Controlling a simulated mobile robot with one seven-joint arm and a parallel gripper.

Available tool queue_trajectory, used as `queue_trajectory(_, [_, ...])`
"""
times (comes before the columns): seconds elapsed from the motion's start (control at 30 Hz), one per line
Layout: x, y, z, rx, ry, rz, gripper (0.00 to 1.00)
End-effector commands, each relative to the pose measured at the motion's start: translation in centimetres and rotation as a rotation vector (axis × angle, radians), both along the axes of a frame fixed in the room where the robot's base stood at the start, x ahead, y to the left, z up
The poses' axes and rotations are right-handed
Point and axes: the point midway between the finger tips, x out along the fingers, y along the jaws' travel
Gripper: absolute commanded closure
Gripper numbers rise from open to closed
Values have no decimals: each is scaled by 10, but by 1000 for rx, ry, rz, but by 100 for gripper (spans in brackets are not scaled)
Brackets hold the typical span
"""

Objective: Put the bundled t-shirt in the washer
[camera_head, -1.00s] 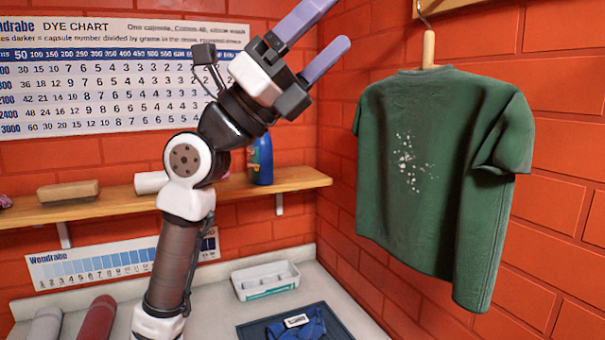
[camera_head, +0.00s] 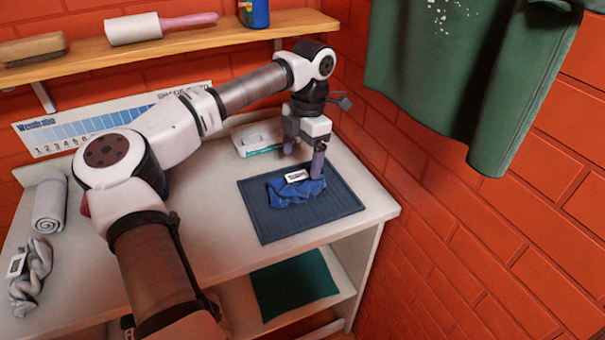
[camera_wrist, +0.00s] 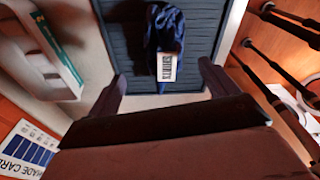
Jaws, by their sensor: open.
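A blue cloth bundle (camera_head: 285,192) with a white label lies on a dark ribbed mat (camera_head: 262,225) on the counter. In the wrist view the blue bundle (camera_wrist: 158,40) shows between my fingers, and its label seems to read "SHORTS". A grey-white cloth bundle (camera_head: 38,277), also labelled, lies at the counter's left front; its label is too small to read. I cannot tell which bundle is the t-shirt. My gripper (camera_head: 303,158) is open, pointing down just above the blue bundle, and holds nothing. No washer is clearly in view.
A white tray (camera_head: 258,137) stands behind the mat. A rolled grey towel (camera_head: 48,205) lies at left. A green shirt (camera_head: 440,75) hangs at the right brick wall. A wooden shelf (camera_head: 190,42) runs above; a green cloth (camera_head: 293,284) lies on the shelf below the counter.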

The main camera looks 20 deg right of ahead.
Motion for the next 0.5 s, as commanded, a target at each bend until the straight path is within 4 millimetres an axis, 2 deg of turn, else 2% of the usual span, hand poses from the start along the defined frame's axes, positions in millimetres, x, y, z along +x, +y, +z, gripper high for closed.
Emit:
queue_trajectory(0.17, [-2,1,-8,-2,4,-2,14])
queue_trajectory(0.5, [-12,9,-46,-3,6,-3,14])
